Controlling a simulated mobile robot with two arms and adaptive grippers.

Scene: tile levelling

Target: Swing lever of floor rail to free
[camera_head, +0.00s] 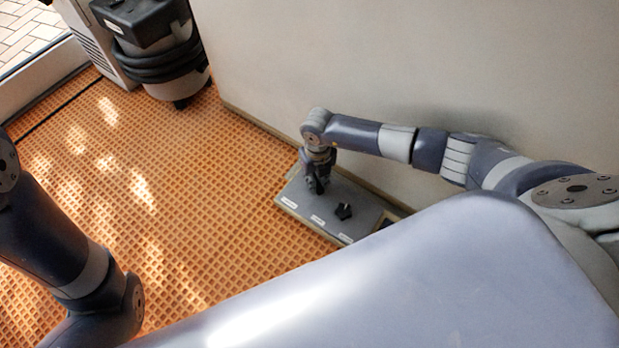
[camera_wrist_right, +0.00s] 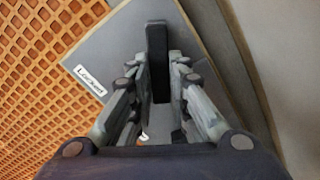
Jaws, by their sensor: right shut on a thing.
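The floor rail unit is a grey plate (camera_head: 365,208) with several small white labels, on the floor against the wall. Its lever is a dark upright bar (camera_wrist_right: 157,45) in the right wrist view. My right gripper (camera_head: 316,187) is at the far end of the plate. In the right wrist view its fingers (camera_wrist_right: 162,78) are shut on the lever, one on each side. The lever's lower part is hidden between the fingers. My left gripper is out of view; only part of that arm shows.
A black star-shaped knob (camera_head: 343,211) sits on the same plate near my right gripper. The wall (camera_head: 400,60) runs close behind the plate. A vacuum-like machine (camera_head: 160,50) stands at the upper left. The orange grid floor (camera_head: 190,200) between is clear.

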